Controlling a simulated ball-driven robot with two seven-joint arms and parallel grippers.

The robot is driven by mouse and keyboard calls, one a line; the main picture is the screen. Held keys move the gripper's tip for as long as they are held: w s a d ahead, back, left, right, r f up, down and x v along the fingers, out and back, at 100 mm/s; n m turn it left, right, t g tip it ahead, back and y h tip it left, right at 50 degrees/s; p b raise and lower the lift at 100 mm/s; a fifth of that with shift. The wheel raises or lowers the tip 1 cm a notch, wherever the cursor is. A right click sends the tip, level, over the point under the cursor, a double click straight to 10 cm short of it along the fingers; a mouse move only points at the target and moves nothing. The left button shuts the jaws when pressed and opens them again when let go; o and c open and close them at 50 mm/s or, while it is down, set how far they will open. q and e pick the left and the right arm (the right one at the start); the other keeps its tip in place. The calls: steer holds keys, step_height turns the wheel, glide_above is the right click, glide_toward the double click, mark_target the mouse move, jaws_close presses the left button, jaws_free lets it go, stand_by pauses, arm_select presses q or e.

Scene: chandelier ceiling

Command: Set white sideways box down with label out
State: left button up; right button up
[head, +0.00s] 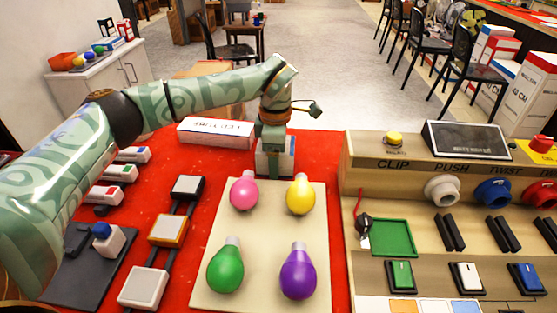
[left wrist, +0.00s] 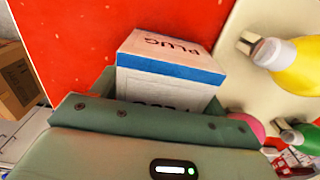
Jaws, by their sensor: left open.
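A white box with a blue band (left wrist: 165,62) stands on the red table top behind the bulb board; it also shows in the head view (head: 288,160), partly hidden by my gripper. In the left wrist view its top face reads PLUG, and a side face towards my palm carries partly hidden print. My left gripper (head: 274,158) points down at this box. Its jaws are open, with green fingers on either side of the box; whether they touch it I cannot tell. My right gripper is out of view.
A beige board (head: 262,225) with pink, yellow, green and purple bulbs lies in front of the box. A wooden panel (head: 375,145) with knobs and switches stands to the right. Switch blocks (head: 168,230) are to the left.

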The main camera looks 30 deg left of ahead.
arm_select(q)
steer(key=shift+f, duration=0.1)
steer(key=c, duration=0.8)
steer(key=shift+o, duration=0.2)
